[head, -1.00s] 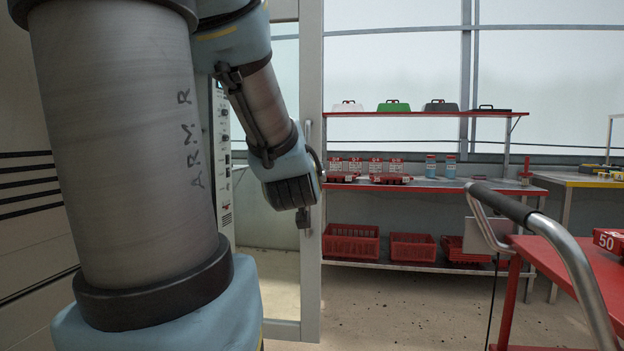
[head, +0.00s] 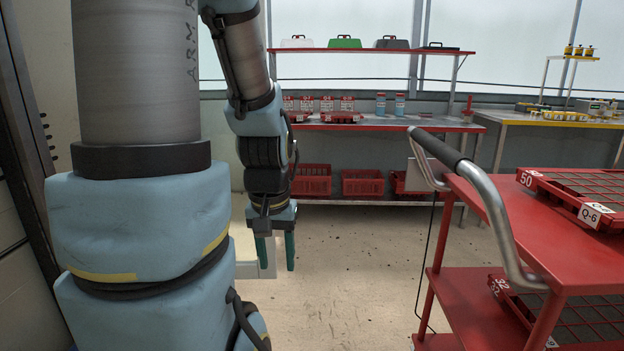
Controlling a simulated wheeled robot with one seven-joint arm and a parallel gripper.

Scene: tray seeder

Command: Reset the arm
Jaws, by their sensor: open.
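My arm fills the left of the head view, with its blue and grey links bent downward. My gripper (head: 276,252) hangs at the arm's end, pointing down over the bare floor. Its two green fingers are apart and nothing shows between them. It is to the left of the red cart and in front of the shelving, touching neither as far as I can see.
A red cart (head: 490,228) with a curved metal handle (head: 487,192) stands at the right, bearing red trays (head: 590,216). Shelving (head: 372,122) with red crates (head: 362,183) and small boxes stands behind. A bench (head: 560,121) is at back right. Floor between is clear.

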